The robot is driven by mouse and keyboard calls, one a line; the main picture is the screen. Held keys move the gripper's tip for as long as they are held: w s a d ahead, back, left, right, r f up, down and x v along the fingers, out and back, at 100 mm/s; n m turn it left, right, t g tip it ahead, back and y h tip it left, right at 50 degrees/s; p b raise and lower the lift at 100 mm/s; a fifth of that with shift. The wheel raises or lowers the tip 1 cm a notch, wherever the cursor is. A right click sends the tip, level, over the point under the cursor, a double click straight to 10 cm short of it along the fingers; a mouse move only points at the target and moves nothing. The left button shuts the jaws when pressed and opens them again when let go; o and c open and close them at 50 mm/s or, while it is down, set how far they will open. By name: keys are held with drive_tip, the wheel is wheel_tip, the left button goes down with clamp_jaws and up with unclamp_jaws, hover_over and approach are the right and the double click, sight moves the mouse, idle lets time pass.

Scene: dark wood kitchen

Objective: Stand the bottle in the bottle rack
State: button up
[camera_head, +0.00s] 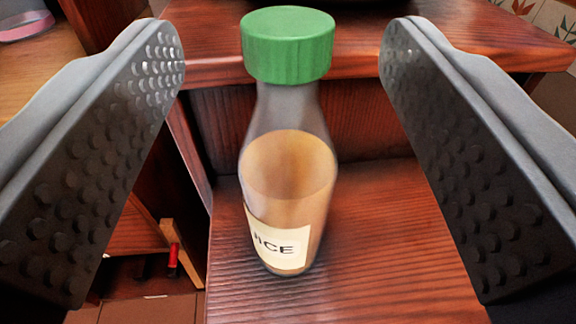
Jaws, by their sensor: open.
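The bottle (288,165) is clear with a green cap, a pale brown liquid and a white label whose visible letters end in "ICE". It stands upright on a reddish wood surface (400,230) in the middle of the camera view. My gripper (282,55) is open, with one dark studded finger on each side of the bottle. Gaps show between both fingers and the bottle, so neither appears to touch it. No bottle rack can be made out in this view.
A higher wooden ledge (440,45) runs just behind the bottle. Patterned wall tiles (550,22) show at the upper right. A pink-rimmed round item (25,26) lies at the upper left. A small red object (173,258) is low on the left, near floor tiles.

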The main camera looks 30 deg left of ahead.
sight(288, 44)
drive_tip(key=x, duration=0.5)
drive_tip(key=shift+d+f, duration=0.15)
drive_tip(key=shift+f, duration=0.05)
clamp_jaws()
